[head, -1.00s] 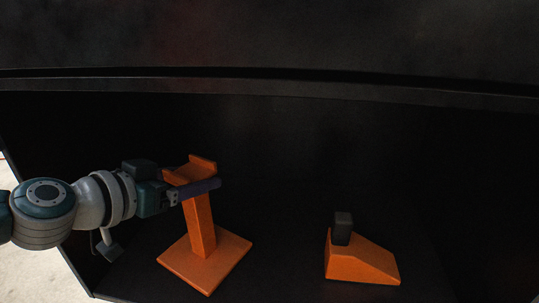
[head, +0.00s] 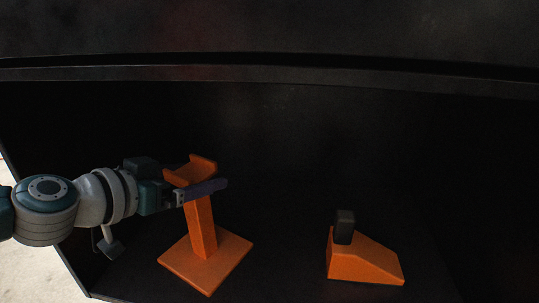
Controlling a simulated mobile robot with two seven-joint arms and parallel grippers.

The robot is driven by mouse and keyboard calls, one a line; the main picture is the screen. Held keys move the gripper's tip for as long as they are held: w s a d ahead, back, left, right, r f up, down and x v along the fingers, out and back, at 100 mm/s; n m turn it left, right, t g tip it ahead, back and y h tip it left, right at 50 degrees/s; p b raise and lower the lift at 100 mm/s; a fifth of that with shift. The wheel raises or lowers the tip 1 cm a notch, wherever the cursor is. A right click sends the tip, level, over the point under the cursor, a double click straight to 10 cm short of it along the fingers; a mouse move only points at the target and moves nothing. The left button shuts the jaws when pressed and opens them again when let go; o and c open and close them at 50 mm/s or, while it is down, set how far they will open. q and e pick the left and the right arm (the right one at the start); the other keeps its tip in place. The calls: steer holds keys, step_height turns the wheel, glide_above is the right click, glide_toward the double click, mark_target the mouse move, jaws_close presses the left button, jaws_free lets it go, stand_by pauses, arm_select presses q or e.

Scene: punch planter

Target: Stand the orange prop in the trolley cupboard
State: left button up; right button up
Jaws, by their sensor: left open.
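The orange prop (head: 203,238) stands upright on the cupboard floor, at the left of the head view. It has a flat square base, a post and a notched top. My left gripper (head: 205,183) is open at the upper part of the post, just below the notched top. Its near dark finger passes in front of the post; the far finger is hidden behind the prop. The trolley cupboard (head: 300,140) is a dark open box around the prop. My right gripper is not in view.
An orange wedge-shaped block (head: 365,264) with a dark upright piece (head: 344,227) stands to the right on the cupboard floor. Bare floor lies between it and the prop. The cupboard's top edge (head: 270,75) runs across above, and its left side is close to my arm.

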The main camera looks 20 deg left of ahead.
arm_select(q)
steer(key=shift+s+r+p, duration=0.25)
steer(key=shift+s+p, duration=0.1)
steer(key=shift+s, duration=0.05)
steer(key=p+v, duration=0.4)
steer(key=v, duration=0.7)
steer(key=s+d+m+g+h, duration=0.25)
steer(key=s+d, duration=0.25)
steer(key=d, duration=0.6)
steer(key=s+d+m+g+h, duration=0.2)
steer(key=s+d+g+h, duration=0.15)
steer(key=d, duration=0.65)
steer(key=s+a+f+n+g+y, duration=0.1)
steer(key=s+a+n+g+y, duration=0.3)
steer(key=s+a+y, duration=0.3)
steer(key=shift+s+a+f+y, duration=0.3)
steer(key=shift+a+y, duration=0.2)
steer(key=shift+a, duration=0.55)
